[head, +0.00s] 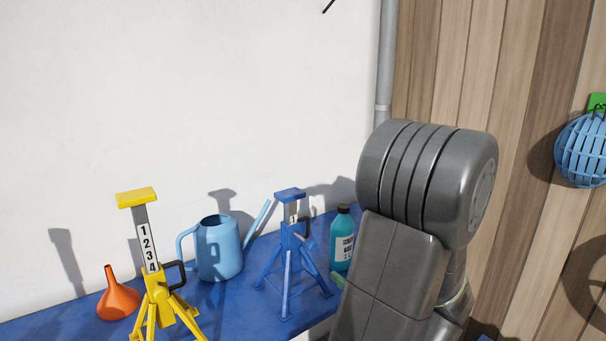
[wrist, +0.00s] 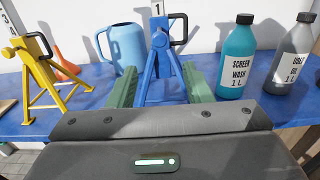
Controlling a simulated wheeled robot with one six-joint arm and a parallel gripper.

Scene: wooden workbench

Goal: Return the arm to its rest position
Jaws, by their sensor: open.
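My gripper (wrist: 160,88) is open in the wrist view, its two green fingers spread apart. The blue jack stand (wrist: 163,62) shows upright in the gap between them; neither finger clearly touches it. In the head view the same blue jack stand (head: 290,240) stands on the blue worktop, left of my grey arm (head: 400,250). My arm is raised and bent at a large joint and hides most of my gripper there; only a bit of green shows at its left edge.
On the worktop (head: 245,310) are a yellow jack stand (head: 158,285), an orange funnel (head: 118,298), a blue watering can (head: 218,250) and a teal screen wash bottle (head: 341,240). A grey bottle (wrist: 291,65) stands at the right. A blue basket-like object (head: 582,150) is by the wooden wall.

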